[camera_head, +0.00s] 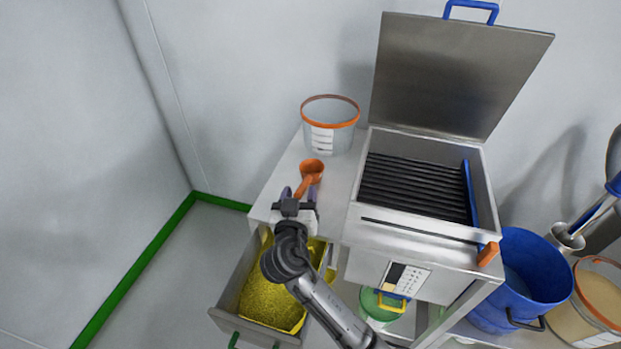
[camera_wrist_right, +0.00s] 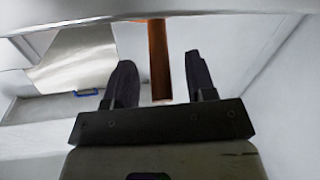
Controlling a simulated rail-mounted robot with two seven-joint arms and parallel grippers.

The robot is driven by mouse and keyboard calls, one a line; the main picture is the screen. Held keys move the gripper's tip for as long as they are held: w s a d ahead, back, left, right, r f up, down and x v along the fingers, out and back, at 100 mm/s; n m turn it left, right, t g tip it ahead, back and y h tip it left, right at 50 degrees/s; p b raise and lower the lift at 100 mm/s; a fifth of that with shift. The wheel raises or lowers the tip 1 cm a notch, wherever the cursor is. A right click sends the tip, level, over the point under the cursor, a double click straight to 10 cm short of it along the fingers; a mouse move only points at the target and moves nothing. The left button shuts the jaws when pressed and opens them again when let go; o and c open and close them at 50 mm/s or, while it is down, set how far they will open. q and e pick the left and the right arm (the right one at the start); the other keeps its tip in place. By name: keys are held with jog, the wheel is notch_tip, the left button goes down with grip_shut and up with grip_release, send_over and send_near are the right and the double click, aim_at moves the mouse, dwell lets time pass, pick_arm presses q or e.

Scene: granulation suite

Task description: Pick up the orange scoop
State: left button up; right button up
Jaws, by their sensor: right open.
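The orange scoop (camera_head: 312,169) lies on the steel bench top, its bowl toward the back and its handle toward me. My right gripper (camera_head: 300,191) is open at the handle end, with one finger on each side of it. In the right wrist view the orange handle (camera_wrist_right: 158,58) runs between the two dark fingers of the right gripper (camera_wrist_right: 160,66), with gaps on both sides. Whether the fingers are level with the handle or above it, I cannot tell. My left gripper is not in view.
A clear tub with an orange rim (camera_head: 330,111) stands behind the scoop. A steel sieve box (camera_head: 487,190) with a raised lid (camera_head: 445,75) is close on the right. Below my arm, an open drawer (camera_head: 231,290) holds yellow granules. A blue bucket (camera_head: 520,285) stands farther right.

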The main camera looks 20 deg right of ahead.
jog(key=shift+x, duration=1.05)
jog(key=shift+s, duration=0.1)
jog(key=shift+c, duration=0.3)
grip_shut()
